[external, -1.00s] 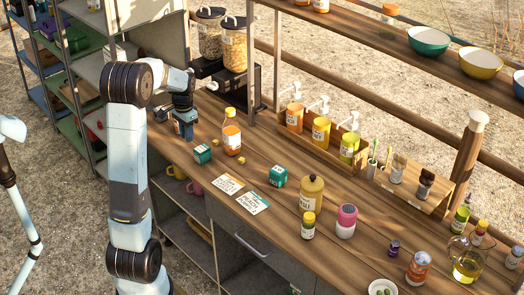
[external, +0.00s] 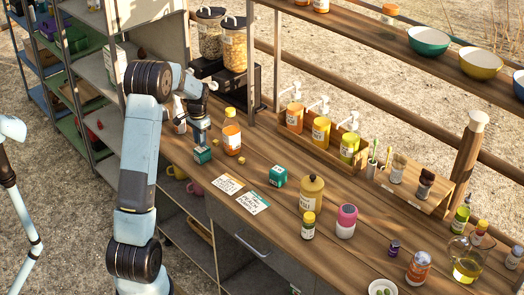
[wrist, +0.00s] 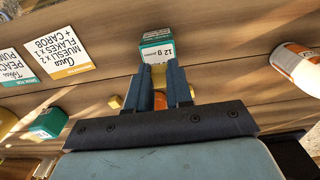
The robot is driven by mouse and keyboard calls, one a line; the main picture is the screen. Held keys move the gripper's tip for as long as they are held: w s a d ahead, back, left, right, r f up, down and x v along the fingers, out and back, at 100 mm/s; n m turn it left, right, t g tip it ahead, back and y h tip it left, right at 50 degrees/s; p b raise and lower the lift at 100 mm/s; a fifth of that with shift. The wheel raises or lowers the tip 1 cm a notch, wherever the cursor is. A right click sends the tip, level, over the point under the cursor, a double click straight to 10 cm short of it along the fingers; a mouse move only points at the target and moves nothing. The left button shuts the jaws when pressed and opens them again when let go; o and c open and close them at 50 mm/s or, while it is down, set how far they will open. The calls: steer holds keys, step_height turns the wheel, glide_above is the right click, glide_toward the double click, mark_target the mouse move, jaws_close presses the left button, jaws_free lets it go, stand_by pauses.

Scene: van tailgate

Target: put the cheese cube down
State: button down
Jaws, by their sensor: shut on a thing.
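The yellow cheese cube (wrist: 158,75) shows between the fingertips of my gripper (wrist: 160,84) in the wrist view. My gripper is shut on it, and the fingers hide its sides. In the external view my gripper (external: 201,142) points down, low over the far left part of the wooden counter, and the held cube cannot be made out. A small teal and white carton (external: 202,154) stands right by the fingertips. In the wrist view this carton (wrist: 156,48) is just beyond them; whether they touch, I cannot tell.
Small yellow cubes (external: 242,160) lie on the counter. An orange bottle (external: 232,132) stands right of my gripper, two label cards (external: 228,183) lie near the front edge, and a second teal carton (external: 279,176) stands further right. Grain dispensers (external: 234,50) stand behind.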

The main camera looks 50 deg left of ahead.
steer(key=shift+f, duration=0.85)
steer(key=c, duration=1)
jaws_free()
